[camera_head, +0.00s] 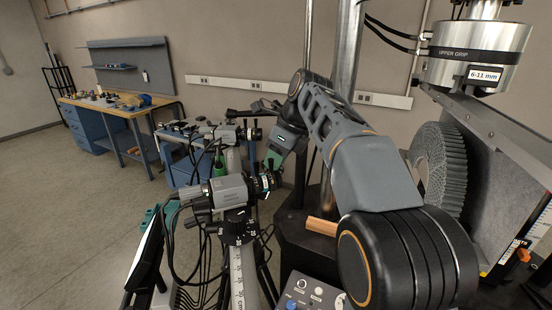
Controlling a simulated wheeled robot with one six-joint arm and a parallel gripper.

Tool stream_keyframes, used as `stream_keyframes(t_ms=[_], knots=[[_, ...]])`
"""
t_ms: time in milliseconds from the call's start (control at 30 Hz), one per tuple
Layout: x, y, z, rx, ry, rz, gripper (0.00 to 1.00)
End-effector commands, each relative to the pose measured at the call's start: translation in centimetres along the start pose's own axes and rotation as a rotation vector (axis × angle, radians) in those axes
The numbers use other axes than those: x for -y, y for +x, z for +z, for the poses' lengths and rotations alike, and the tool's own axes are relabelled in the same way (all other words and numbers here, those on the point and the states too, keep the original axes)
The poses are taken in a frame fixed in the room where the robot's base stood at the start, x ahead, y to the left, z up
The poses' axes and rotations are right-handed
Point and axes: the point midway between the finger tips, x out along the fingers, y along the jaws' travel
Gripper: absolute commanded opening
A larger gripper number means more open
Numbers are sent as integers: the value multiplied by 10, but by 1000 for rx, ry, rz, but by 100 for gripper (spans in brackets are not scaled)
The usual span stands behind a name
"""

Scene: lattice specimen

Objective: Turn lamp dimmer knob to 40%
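My arm reaches in from the lower right, bends at the top and points down toward the middle of the view. My gripper (271,163) is small and partly dark at its end, close above the lens of the nearer camera (232,191). I cannot tell whether its fingers are apart or touch anything. No knob can be surely picked out as the lamp dimmer. A control box (312,293) with several small knobs or buttons, one of them blue (291,304), is cut off at the bottom edge. My arm hides part of the area to its right.
A second camera (236,134) on a stand is behind the nearer one, with cables hanging around both. A test machine with an upper grip (478,52) and a grey ribbed specimen (440,165) stands at right. A workbench (120,105) is far left; the floor there is clear.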

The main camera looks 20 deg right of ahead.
Motion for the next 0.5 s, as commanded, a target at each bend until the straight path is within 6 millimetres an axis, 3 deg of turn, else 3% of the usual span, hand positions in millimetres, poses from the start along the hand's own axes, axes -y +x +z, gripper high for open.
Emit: stream_keyframes(t_ms=[200, 500], knots=[[0, 0, 0, 0, 0, 1, 1], [0, -1, 1, 0, -55, 4, 1]])
